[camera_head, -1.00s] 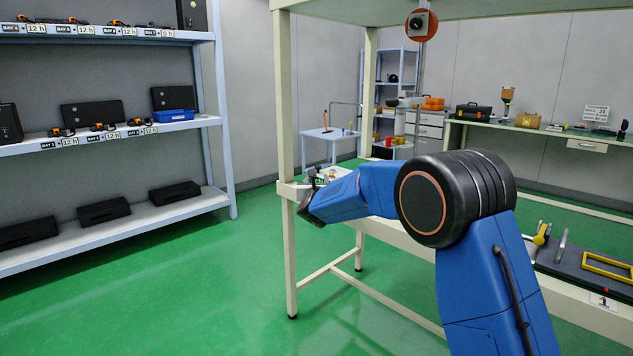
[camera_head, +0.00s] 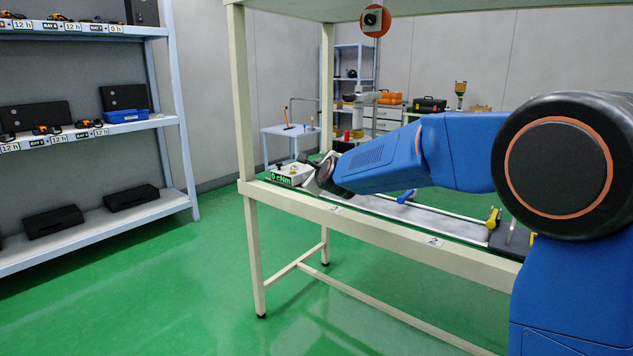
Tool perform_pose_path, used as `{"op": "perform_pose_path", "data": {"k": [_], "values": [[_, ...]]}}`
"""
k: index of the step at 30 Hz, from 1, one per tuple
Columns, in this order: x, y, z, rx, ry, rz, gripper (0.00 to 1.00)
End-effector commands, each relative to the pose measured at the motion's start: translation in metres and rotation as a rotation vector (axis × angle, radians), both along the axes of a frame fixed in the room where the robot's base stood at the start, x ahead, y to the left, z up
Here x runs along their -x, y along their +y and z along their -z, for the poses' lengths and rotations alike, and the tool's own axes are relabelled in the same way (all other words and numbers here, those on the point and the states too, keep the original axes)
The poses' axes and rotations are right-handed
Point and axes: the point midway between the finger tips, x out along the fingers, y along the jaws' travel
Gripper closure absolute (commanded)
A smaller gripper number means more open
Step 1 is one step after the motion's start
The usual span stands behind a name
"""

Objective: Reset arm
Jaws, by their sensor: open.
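My blue arm (camera_head: 390,158) reaches from the right edge to the left across the workbench, with its large black joint close to the camera. My gripper (camera_head: 323,169) is at the far left end of the arm, small and partly hidden by the dark wrist. It is open, and I see nothing held in it. It is beside a small light-coloured device (camera_head: 291,174) with a "0 cNm" display at the bench's left end. I cannot tell whether they touch.
The cream workbench (camera_head: 385,233) has posts and a top shelf around my arm. Yellow-handled and blue-handled tools lie on it. A grey shelf rack (camera_head: 90,222) with black cases and a blue bin (camera_head: 127,116) stands left. Green floor between is clear.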

Motion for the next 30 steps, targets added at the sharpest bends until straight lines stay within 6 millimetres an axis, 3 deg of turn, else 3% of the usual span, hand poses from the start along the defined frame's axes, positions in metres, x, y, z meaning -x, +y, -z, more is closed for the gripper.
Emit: {"op": "perform_pose_path", "data": {"k": [1, 5, 13, 23, 30], "values": [[0.015, -0.015, -0.005, 0.068, 0.001, -0.023, 0.58], [0.054, -0.046, -0.007, 0.263, 0.012, -0.099, 0.58], [0.145, -0.109, 0.003, 0.654, 0.035, -0.279, 0.58], [0.271, -0.181, 0.037, 1.101, 0.072, -0.542, 0.58], [0.368, -0.229, 0.074, 1.389, 0.106, -0.772, 0.58]]}}
